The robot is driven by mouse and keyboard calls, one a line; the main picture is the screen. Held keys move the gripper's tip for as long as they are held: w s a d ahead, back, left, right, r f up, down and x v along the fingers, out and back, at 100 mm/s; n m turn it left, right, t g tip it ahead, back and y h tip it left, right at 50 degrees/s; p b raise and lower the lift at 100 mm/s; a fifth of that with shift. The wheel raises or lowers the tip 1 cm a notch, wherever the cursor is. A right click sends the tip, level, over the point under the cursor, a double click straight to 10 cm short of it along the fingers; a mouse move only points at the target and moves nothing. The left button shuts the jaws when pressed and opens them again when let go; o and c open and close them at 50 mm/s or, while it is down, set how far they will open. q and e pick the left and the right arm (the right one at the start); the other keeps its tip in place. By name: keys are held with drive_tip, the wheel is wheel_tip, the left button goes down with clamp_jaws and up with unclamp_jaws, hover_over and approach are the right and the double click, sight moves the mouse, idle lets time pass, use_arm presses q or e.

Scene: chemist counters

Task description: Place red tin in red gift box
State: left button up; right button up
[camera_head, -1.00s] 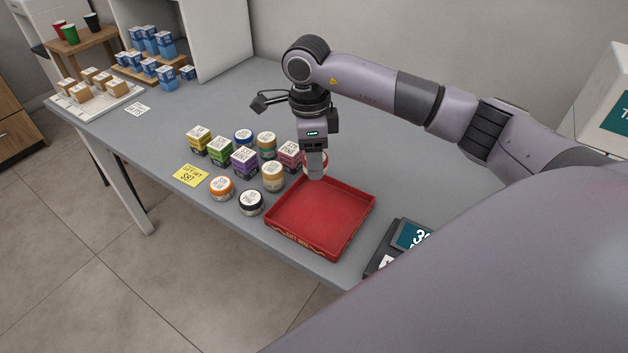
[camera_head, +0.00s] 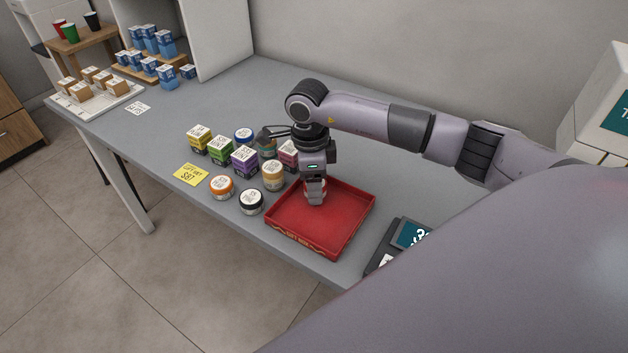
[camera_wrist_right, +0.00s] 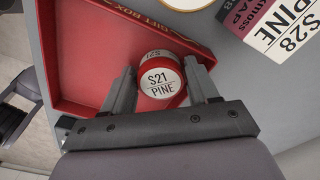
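I cannot tell whether the tin touches the box floor. The box wall (camera_wrist_right: 68,105) also shows in the right wrist view. My left gripper is not in view.
Several tins and small cartons, such as a cream tin (camera_head: 272,176) and a purple carton (camera_head: 244,161), stand left of the box. A yellow card (camera_head: 190,175) lies by them. A dark display device (camera_head: 408,238) stands to the right.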

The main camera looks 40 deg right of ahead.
drive_tip(key=shift+r, duration=0.15)
drive_tip(key=shift+r, duration=0.25)
wheel_tip(320, 180, up, 12)
drive_tip(key=shift+w+a+f, duration=0.2)
drive_tip(key=shift+w+a, duration=0.05)
idle(0.6)
